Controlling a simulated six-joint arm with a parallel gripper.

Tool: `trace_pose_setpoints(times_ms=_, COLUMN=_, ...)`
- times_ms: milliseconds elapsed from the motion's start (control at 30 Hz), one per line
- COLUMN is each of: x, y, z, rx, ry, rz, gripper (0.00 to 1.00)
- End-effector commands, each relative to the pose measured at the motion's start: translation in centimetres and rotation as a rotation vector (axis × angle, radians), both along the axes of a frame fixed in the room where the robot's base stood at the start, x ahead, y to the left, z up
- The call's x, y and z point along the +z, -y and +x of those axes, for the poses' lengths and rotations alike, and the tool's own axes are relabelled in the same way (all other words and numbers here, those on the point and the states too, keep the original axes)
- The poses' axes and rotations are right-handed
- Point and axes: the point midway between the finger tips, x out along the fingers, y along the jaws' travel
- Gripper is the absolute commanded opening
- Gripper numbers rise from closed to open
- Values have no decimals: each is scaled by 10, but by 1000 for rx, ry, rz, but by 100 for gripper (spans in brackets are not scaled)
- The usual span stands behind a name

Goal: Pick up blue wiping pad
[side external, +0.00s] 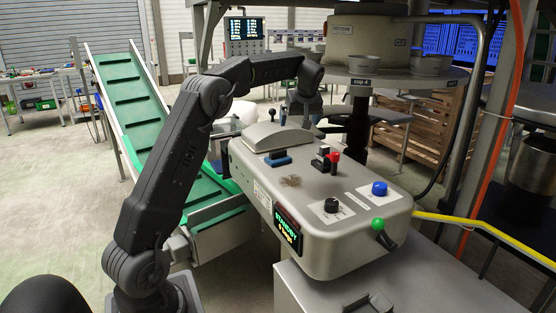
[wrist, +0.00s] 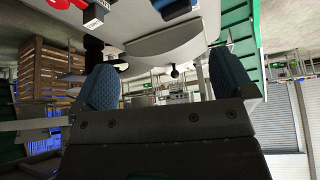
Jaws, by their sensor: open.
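The blue wiping pad (side external: 277,159) lies on top of the grey machine housing, in front of the raised curved cover. A blue piece, likely this pad, shows cut off at the top edge of the wrist view (wrist: 175,9). My gripper (side external: 303,122) is above and behind the cover, apart from the pad. In the wrist view, my gripper (wrist: 167,84) shows two blue-textured fingers spread wide with nothing between them.
The grey housing (side external: 257,178) carries the curved cover (side external: 275,137), a black block with a red knob (side external: 334,156), a black dial (side external: 331,205), a blue button (side external: 379,188) and a brown smudge (side external: 290,181). A green conveyor (side external: 135,105) stands left. A round platform (side external: 400,76) overhangs behind.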

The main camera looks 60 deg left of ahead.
Motion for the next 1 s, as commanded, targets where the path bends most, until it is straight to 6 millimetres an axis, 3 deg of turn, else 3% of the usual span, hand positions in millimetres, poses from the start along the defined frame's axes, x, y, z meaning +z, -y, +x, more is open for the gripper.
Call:
trace_pose_setpoints(times_ms=33, x=-14, y=-24, z=4, rx=66, ry=1, rz=8, gripper=100)
trace_pose_setpoints(times_ms=100, x=-28, y=-49, z=6, rx=141, ry=11, rz=20, gripper=100)
trace_pose_setpoints(times_ms=233, x=-44, y=-77, z=5, rx=233, ry=22, rz=38, gripper=100)
trace_pose_setpoints(times_ms=433, x=-60, y=-94, z=4, rx=271, ry=26, rz=45, gripper=100)
trace_pose_setpoints(times_ms=800, x=-114, y=-127, z=5, rx=267, ry=27, rz=44, gripper=100)
trace_pose_setpoints(times_ms=1000, x=-125, y=-134, z=5, rx=265, ry=28, rz=45, gripper=100)
